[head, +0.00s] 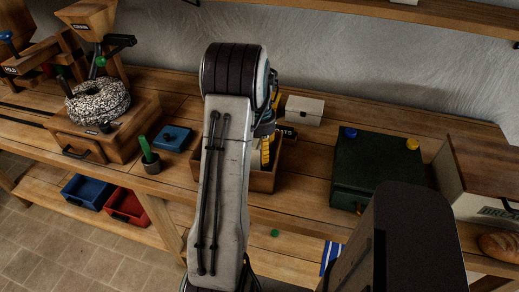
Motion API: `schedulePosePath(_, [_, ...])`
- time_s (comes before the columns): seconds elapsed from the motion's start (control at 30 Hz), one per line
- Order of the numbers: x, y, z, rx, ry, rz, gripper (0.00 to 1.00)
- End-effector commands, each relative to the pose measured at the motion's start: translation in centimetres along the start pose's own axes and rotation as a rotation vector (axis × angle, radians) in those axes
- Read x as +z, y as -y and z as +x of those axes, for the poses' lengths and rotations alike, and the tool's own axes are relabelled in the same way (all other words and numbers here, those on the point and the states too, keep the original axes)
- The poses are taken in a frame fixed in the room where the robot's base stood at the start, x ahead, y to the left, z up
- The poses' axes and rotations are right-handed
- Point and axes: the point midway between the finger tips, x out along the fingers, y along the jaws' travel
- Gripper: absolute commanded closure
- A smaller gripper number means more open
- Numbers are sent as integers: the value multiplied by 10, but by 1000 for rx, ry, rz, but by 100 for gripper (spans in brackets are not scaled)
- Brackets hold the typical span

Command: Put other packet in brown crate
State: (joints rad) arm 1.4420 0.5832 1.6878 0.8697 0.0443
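A brown wooden crate (263,181) stands on the bench in the middle, its left part hidden behind my arm. My gripper (267,150) is mostly hidden behind my arm, over or in the crate; yellow and dark parts of it show. Whether it is open or holds anything cannot be seen. A small pale box-like thing (304,110), possibly a packet, lies behind and right of the crate. A dark label (285,132) with pale letters shows between them. No other packet can be made out.
A dark green box (376,170) with blue and yellow knobs stands right of the crate. A bread bin (480,185) is at far right. Left are a blue flat box (173,138), a green-handled pot (151,160) and a mill (100,105). Blue and red trays (127,205) sit below.

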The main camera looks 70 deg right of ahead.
Motion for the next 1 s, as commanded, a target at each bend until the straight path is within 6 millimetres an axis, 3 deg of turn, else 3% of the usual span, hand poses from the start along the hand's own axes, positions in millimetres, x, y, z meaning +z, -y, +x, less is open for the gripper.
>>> schedulePosePath(0.27, [0, 0, 3, 0, -2, 0, 66])
schedulePosePath(0.3, [0, 0, 2, 0, 0, 0, 26])
schedulePosePath(0.57, [0, 0, 2, 0, 1, 0, 3])
schedulePosePath(1.0, [-1, 0, -8, 0, -2, 0, 2])
